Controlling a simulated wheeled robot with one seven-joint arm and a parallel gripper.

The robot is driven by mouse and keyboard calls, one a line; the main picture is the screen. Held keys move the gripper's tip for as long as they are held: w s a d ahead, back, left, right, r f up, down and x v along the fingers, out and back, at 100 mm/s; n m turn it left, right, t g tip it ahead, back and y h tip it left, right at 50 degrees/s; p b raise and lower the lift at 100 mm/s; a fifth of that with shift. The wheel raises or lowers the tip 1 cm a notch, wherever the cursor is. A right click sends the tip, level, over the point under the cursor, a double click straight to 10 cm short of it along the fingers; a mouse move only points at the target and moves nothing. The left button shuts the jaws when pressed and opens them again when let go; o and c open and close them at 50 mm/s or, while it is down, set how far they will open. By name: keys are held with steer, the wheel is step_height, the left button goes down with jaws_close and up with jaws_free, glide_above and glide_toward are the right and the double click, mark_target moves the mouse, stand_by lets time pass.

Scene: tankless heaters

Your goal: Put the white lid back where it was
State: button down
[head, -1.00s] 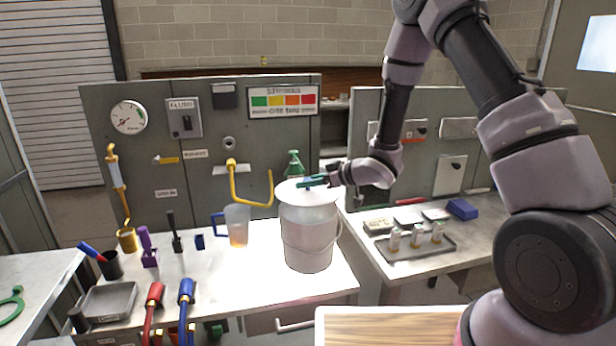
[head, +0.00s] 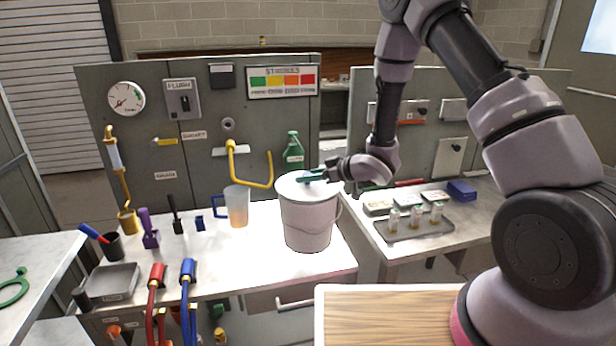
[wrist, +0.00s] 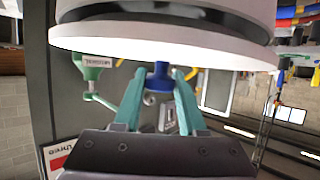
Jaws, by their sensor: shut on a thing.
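The white lid (head: 290,188) lies roughly level over the mouth of the pale bucket (head: 308,226) on the bench. A blue knob (wrist: 160,76) stands on the lid. My gripper (head: 314,177) has its teal fingers shut on this knob from the right, as the wrist view shows (wrist: 160,90). In the wrist view, the lid's white edge (wrist: 160,50) runs across the top, with a dark band between it and the bucket's pale body (wrist: 160,5). I cannot tell whether the lid rests fully on the rim.
A jug (head: 238,208) with orange contents stands left of the bucket, under a yellow pipe (head: 252,180). A tray of vials (head: 415,229) is on the right bench. Red and blue hose handles (head: 187,270) are at the front left.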

steer(key=shift+f, duration=0.4)
steer(key=shift+c, duration=1.9)
jaws_free()
steer(key=v, duration=1.1)
steer(key=w+d+r+m+t+h, duration=0.4)
steer(key=w+d+r+h, duration=0.2)
steer(key=d+r, duration=0.45)
steer(key=s+d+r+m+h, duration=0.45)
steer(key=d+r, duration=0.25)
steer(key=r, duration=0.2)
steer(key=s+d+r+m+g+h, duration=0.1)
steer(key=s+d+r+m, duration=0.3)
steer(key=s+r, duration=0.3)
steer(key=s+a+r+m+g+y, duration=0.1)
steer(key=s+m, duration=0.1)
steer(key=s, duration=0.6)
steer(key=s+a+r+m+g, duration=0.1)
steer(key=s+a+r+m, duration=0.1)
steer(key=s, duration=0.6)
steer(key=shift+s+a+r+y, duration=0.15)
steer(key=shift+s+a+y, duration=0.1)
steer(key=shift+y, duration=0.1)
